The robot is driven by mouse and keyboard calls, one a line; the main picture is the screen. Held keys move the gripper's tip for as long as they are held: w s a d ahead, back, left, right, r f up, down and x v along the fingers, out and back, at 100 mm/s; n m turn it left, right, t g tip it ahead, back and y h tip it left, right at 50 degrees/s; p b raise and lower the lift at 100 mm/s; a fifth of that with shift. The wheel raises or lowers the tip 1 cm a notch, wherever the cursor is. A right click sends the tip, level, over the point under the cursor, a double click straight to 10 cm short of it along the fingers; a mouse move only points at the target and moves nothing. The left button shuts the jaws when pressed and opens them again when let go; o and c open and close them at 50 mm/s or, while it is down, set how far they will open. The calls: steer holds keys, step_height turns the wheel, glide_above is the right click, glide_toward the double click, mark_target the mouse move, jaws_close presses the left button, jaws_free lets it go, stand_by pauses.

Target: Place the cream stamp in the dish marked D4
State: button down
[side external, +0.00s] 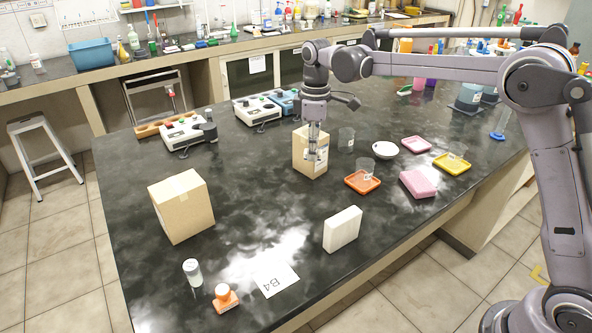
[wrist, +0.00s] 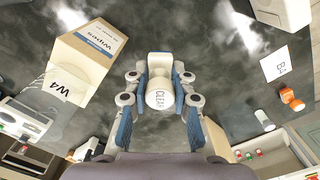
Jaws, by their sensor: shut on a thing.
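My gripper (wrist: 159,97) is shut on a cream stamp (wrist: 160,72), whose pale round end reads "CLEAR" and faces the wrist camera. In the side view my gripper (side external: 313,152) points down in front of a cardboard box (side external: 303,166); the stamp is too small there to make out. A white round dish (side external: 386,148) stands at the right on the dark bench, with no readable mark. I can read no "D4" in either view.
Clear beakers (side external: 346,138) and orange, pink and yellow trays (side external: 452,164) stand to the right.

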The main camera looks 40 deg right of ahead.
steer(key=s+d+m, duration=0.3)
steer(key=d, duration=0.9)
steer(key=s+d+m, duration=0.2)
steer(key=d+m, duration=0.1)
steer(key=d, duration=0.9)
steer(key=s+d+m, duration=0.3)
steer(key=d+m, duration=0.1)
steer(key=d, duration=0.9)
glide_above(386, 145)
steer(key=s+a, duration=0.2)
steer(key=a, duration=0.1)
step_height(386, 145, down, 6)
steer(key=shift+s+d, duration=0.1)
steer(key=shift+d, duration=0.05)
steer(key=shift+f, duration=2.1)
steer(key=shift+f, duration=0.4)
steer(key=c, duration=1.4)
jaws_free()
steer(key=shift+c, duration=0.2)
